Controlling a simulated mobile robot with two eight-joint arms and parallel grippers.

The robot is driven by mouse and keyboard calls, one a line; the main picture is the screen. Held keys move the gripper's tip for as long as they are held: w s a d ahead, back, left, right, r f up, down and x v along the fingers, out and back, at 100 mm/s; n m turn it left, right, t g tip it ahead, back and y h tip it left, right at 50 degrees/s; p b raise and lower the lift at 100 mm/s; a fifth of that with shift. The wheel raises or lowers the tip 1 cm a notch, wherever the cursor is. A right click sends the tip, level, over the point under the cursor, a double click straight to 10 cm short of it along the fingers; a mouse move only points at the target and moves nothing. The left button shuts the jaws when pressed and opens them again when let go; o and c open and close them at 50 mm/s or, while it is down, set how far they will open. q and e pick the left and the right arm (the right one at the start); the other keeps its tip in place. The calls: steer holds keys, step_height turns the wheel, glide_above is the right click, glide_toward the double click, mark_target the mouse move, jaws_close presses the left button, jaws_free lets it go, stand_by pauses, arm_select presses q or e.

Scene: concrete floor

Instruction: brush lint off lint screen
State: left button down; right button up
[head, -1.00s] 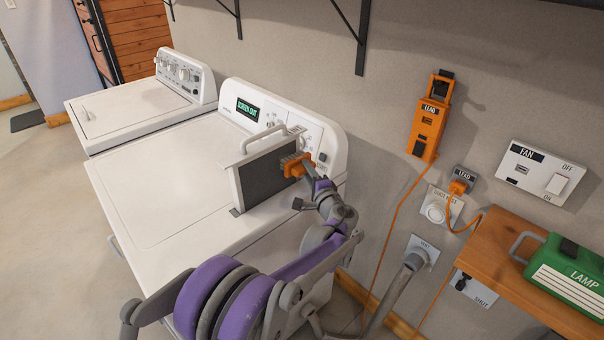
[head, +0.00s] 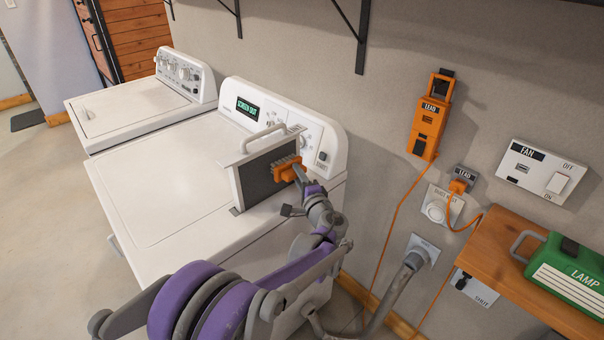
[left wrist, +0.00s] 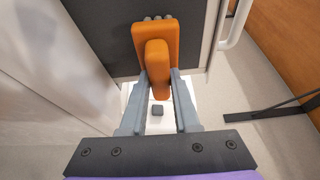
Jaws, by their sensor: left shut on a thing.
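The lint screen (head: 262,178) stands upright out of the slot in the dryer top, with a white frame, a dark mesh face and a handle on top. The mesh (left wrist: 100,30) fills the upper left of the left wrist view. An orange brush (head: 286,169) is at the right part of the mesh face; whether its bristles touch is hard to tell. My left gripper (head: 300,174) is shut on the brush's handle (left wrist: 157,65), which sits between its fingers in the left wrist view. My right gripper is out of view.
The white dryer (head: 150,190) has a panel display reading SCREEN OUT. A second white machine (head: 130,110) stands to its left. At right are an orange lead box (head: 428,130), cords, a fan switch (head: 541,172) and a wooden shelf (head: 500,255) with a green lamp (head: 570,275).

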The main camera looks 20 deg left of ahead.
arm_select(q)
steer(key=shift+s+a, duration=0.55)
steer(key=shift+s, duration=0.75)
steer(key=shift+s+a, duration=0.55)
steer(key=shift+s, duration=0.75)
steer(key=shift+s+a, duration=0.55)
steer(key=shift+s, duration=0.75)
steer(key=s+d, duration=0.2)
steer(key=d, duration=0.3)
steer(key=shift+d, duration=0.35)
steer(key=shift+s, duration=0.1)
steer(key=shift+s+d, duration=0.3)
steer(key=shift+d, duration=0.4)
steer(key=shift+s+d, duration=0.25)
steer(key=shift+d, duration=0.45)
